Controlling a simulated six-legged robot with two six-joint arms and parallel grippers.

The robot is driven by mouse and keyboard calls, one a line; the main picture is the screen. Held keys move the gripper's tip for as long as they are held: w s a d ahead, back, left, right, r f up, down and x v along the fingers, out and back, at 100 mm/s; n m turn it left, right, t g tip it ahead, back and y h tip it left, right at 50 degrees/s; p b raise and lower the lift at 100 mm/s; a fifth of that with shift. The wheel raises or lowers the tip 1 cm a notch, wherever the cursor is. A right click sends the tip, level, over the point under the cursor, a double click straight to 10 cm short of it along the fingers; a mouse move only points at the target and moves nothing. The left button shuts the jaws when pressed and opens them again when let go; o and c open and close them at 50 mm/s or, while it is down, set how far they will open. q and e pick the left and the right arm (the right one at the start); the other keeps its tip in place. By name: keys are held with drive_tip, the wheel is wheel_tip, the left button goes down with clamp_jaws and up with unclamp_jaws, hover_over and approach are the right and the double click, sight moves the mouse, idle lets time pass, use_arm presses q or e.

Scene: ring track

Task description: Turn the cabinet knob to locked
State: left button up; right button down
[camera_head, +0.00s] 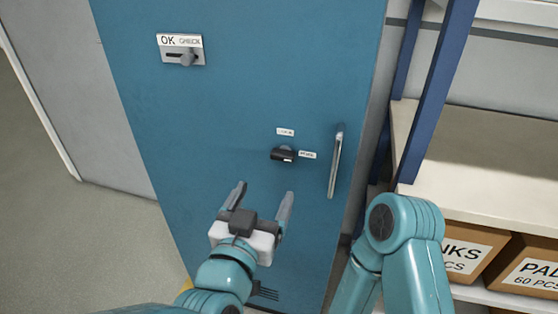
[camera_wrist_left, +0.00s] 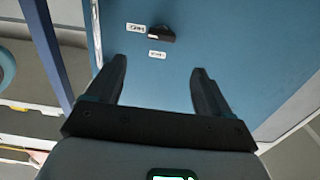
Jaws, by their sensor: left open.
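The blue cabinet door (camera_head: 240,100) fills the middle of the head view. Its dark knob (camera_head: 283,154) sits right of centre, with one small label above it and another to its right; their words are too small to read. The knob's grip lies roughly sideways. The knob also shows in the left wrist view (camera_wrist_left: 161,34), beyond the fingertips. My left gripper (camera_head: 264,190) is open and empty, below the knob and apart from it; its fingers also show in the left wrist view (camera_wrist_left: 159,68). My right gripper is not visible; a teal arm link shows at lower right.
A vertical metal handle (camera_head: 335,162) stands right of the knob. A slider plate marked OK and CHECK (camera_head: 181,50) is at upper left. A shelf with blue posts (camera_head: 435,85) and cardboard boxes (camera_head: 455,246) stands at right. Grey floor is open at left.

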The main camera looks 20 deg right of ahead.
sight(281, 157)
use_arm(q)
drive_tip(key=x, duration=1.1)
drive_tip(key=shift+w+d+p, duration=0.1)
drive_tip(key=shift+w+p, duration=0.05)
drive_tip(key=shift+p, duration=0.25)
drive_tip(key=shift+c, duration=0.3)
drive_tip(key=c, duration=1)
